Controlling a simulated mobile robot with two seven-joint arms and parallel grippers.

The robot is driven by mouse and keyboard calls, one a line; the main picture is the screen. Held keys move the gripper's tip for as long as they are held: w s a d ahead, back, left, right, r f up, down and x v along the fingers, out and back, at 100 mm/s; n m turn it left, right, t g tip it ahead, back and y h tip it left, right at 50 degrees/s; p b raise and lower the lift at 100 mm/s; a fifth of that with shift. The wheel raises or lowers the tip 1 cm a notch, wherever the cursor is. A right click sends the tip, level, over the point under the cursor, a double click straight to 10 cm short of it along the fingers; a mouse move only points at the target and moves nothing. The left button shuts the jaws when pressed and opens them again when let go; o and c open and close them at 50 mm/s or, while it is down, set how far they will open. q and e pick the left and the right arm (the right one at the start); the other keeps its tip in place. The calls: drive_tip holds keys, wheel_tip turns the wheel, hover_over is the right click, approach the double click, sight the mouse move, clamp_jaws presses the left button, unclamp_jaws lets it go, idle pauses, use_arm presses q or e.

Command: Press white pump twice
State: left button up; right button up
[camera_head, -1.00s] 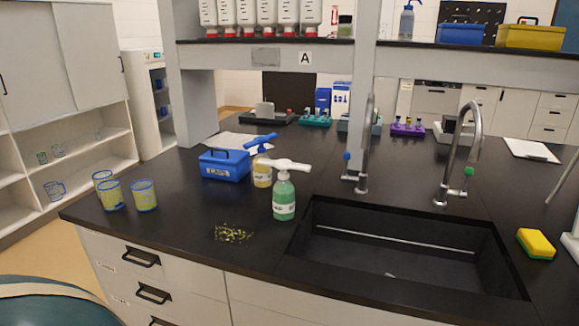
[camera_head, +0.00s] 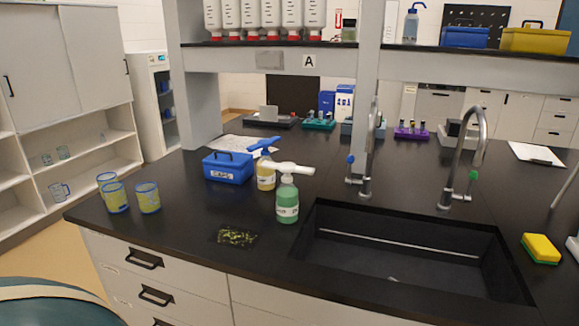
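The white pump (camera_head: 290,169) sits on top of a green bottle (camera_head: 287,203) with a white label. The bottle stands upright on the black bench, left of the sink. A blue pump (camera_head: 265,147) tops a yellowish bottle (camera_head: 266,176) just behind it, partly hidden by the white pump's bottle. Neither of my grippers shows in the head view, and nothing touches the white pump.
A blue caps box (camera_head: 228,168) and several yellowish cups with blue rims (camera_head: 148,197) stand to the left. A yellow sponge (camera_head: 540,248) lies far right.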

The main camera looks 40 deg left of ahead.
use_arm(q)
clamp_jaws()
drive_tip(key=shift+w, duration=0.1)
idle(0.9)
